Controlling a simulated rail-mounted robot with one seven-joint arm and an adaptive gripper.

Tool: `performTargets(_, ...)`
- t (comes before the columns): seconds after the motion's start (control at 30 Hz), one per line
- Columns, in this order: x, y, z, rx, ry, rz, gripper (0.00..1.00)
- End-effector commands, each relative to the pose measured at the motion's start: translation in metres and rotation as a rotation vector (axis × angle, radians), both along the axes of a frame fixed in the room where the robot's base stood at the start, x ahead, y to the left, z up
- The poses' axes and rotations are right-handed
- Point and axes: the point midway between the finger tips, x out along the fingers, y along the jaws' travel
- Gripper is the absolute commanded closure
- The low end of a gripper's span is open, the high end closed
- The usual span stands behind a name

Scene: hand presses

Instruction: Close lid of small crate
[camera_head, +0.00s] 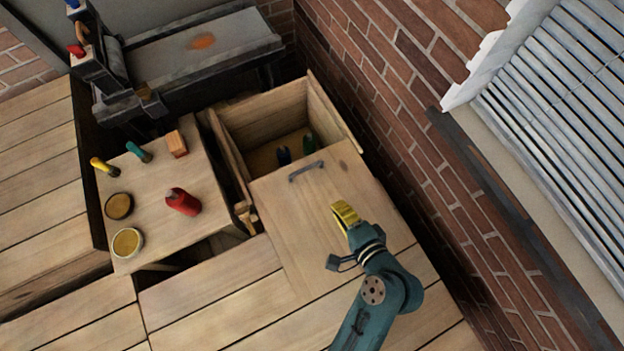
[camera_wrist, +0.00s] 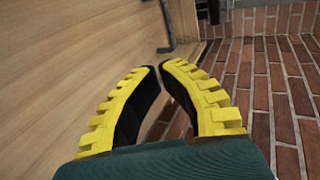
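The small wooden crate (camera_head: 265,112) stands at the back against the brick wall, its top open, with a blue and a green item inside. A flat wooden lid panel (camera_head: 300,215) with a dark bar handle (camera_head: 306,170) lies on the near side of the opening. My gripper (camera_head: 345,214), with yellow ribbed fingers, is over the right part of the panel, to the right of and nearer than the handle. In the wrist view the fingertips (camera_wrist: 160,68) are almost together with nothing visible between them. The handle (camera_wrist: 166,27) shows just beyond them, apart from the fingers.
A small table (camera_head: 150,185) left of the crate holds a red can (camera_head: 182,201), a wooden block (camera_head: 177,144), two round tins and two small tools. A dark press (camera_head: 190,55) stands behind. The brick wall (camera_head: 450,180) runs close along the right.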

Motion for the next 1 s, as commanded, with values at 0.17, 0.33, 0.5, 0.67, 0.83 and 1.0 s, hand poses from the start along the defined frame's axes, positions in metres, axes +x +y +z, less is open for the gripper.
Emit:
performTargets(0.17, 0.005, -0.001, -0.011, -0.002, -0.003, -0.007, 1.00)
performTargets(0.33, 0.028, 0.012, -0.026, -0.003, -0.004, -0.004, 1.00)
performTargets(0.5, 0.058, 0.027, -0.044, -0.003, -0.005, -0.003, 1.00)
performTargets(0.67, 0.086, 0.041, -0.059, -0.004, -0.006, -0.003, 1.00)
performTargets(0.83, 0.107, 0.052, -0.061, -0.004, -0.006, -0.006, 1.00)
performTargets(1.0, 0.114, 0.056, -0.060, -0.004, -0.004, -0.008, 1.00)
